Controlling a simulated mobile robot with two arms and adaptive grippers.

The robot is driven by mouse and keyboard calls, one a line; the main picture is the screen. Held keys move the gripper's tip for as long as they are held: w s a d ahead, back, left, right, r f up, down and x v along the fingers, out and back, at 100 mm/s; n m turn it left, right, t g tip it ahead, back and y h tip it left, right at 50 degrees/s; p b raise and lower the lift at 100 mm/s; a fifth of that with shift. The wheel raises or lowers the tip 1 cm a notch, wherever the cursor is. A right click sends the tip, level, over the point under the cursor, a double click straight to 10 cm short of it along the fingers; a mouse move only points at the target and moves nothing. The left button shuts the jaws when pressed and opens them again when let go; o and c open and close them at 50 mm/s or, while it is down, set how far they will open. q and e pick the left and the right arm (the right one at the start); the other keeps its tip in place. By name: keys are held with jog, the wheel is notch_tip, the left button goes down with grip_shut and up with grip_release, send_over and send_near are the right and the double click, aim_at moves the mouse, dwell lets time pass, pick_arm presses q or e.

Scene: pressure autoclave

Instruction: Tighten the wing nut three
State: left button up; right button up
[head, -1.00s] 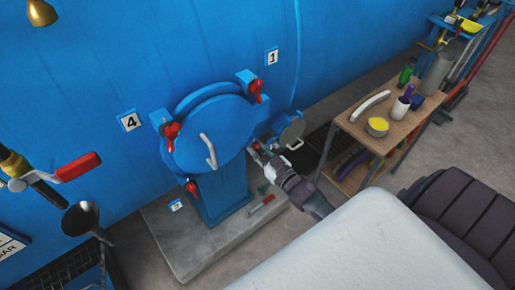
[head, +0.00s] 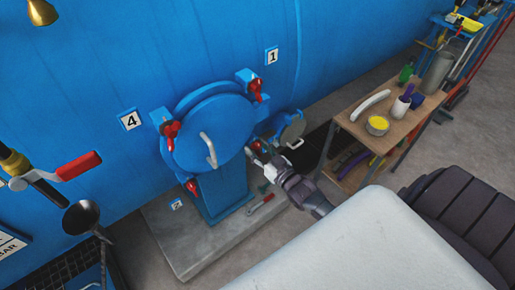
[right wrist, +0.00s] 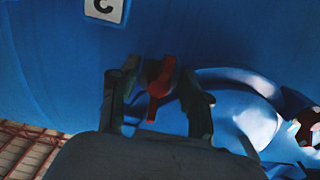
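The round blue autoclave door (head: 205,130) has a white handle and red wing nuts around its rim. One red wing nut (head: 192,187) is at the lower left, near a small label (head: 176,204) too small to read surely. Another red wing nut (right wrist: 158,88) shows in the right wrist view, between my right gripper's fingers (right wrist: 158,100), with gaps on both sides; the label (right wrist: 104,9) above it is cut off. In the head view my right gripper (head: 258,160) is open at the door's lower right. My left gripper is not in view.
Red wing nuts also sit near labels 4 (head: 130,121) and 1 (head: 272,57). A small round hatch (head: 291,130) stands close beside my right gripper. A wooden table (head: 355,125) with bottles and a tin is at the right. A red-handled lever (head: 78,166) is at the left.

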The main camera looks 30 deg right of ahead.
jog(key=s+d, duration=0.1)
jog(key=s, duration=1.1)
dwell(0.4)
jog(key=s+a+f+g+h+b, duration=0.1)
jog(key=s+f+g, duration=0.35)
jog(key=f, duration=0.95)
jog(key=s+a+f+g+b, duration=0.2)
jog(key=s+f+g, duration=0.3)
jog(key=f, duration=0.9)
jog(key=s+a+f+g+b, duration=0.1)
jog(key=s+a+f+g, duration=0.2)
jog(key=s+f, duration=0.5)
jog(key=s+a+f+n+g, duration=0.1)
jog(key=s+a+f+g, duration=0.2)
jog(key=s+f, duration=0.5)
jog(key=s+g, duration=0.1)
jog(key=s, duration=0.6)
jog(key=shift+a+f+n+b, duration=0.3)
jog(key=shift+a+b, duration=0.05)
